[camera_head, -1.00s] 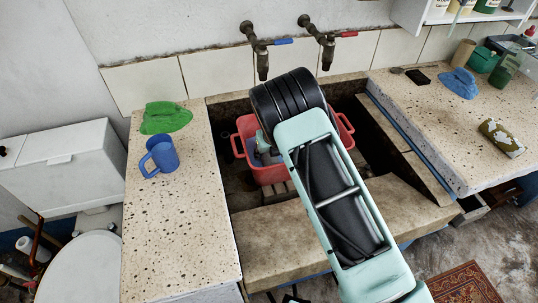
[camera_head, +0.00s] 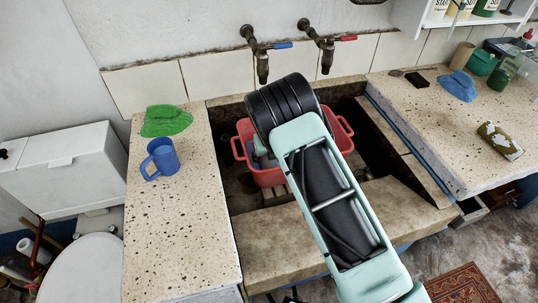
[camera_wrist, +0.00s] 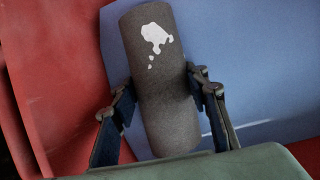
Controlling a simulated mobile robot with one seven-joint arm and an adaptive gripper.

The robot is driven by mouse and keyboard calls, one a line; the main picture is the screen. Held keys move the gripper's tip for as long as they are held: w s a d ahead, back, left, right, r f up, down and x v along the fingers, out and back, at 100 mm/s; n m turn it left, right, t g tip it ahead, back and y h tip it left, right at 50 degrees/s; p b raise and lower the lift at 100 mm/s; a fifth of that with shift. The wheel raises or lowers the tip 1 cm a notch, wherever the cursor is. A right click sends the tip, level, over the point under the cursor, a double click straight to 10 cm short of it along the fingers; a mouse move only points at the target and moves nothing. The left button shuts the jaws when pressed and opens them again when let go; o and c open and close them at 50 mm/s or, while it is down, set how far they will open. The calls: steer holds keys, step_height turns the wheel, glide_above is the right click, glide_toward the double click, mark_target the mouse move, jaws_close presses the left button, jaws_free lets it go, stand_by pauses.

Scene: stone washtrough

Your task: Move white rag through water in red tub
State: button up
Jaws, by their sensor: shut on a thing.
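The red tub (camera_head: 268,177) stands in the stone trough, partly hidden by my arm. In the wrist view its red wall (camera_wrist: 40,80) is at the left, and a flat blue surface, apparently the water (camera_wrist: 250,60), lies behind the held thing. My gripper (camera_wrist: 163,98) is shut on a dark grey, roll-shaped rag (camera_wrist: 165,100) with white patches near its top. The rag is mostly grey rather than white. It stands tilted between the two fingers, over or in the tub; I cannot tell how deep. In the head view my arm hides the rag.
Two taps (camera_head: 262,62) hang from the wall behind the trough. A blue mug (camera_head: 161,158) and green cloth (camera_head: 166,120) are on the left counter. A blue cloth (camera_head: 458,86), a patterned item (camera_head: 500,140) and green containers (camera_head: 482,62) are on the right counter. The trough's right side is free.

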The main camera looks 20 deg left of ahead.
steer(key=shift+s+a, duration=0.45)
steer(key=shift+a, duration=0.2)
steer(key=shift+w+d, duration=0.1)
steer(key=w+d, duration=0.1)
steer(key=d, duration=0.1)
steer(key=w+d+b, duration=0.1)
steer(key=w+d, duration=0.1)
steer(key=shift+w+d, duration=0.25)
steer(key=shift+d, duration=0.05)
steer(key=shift+s+a+p, duration=0.45)
steer(key=shift+s+a, duration=0.5)
steer(key=shift+a, duration=0.25)
steer(key=shift+s+a+p, duration=0.45)
steer(key=shift+s+a, duration=0.45)
steer(key=shift+a, duration=0.3)
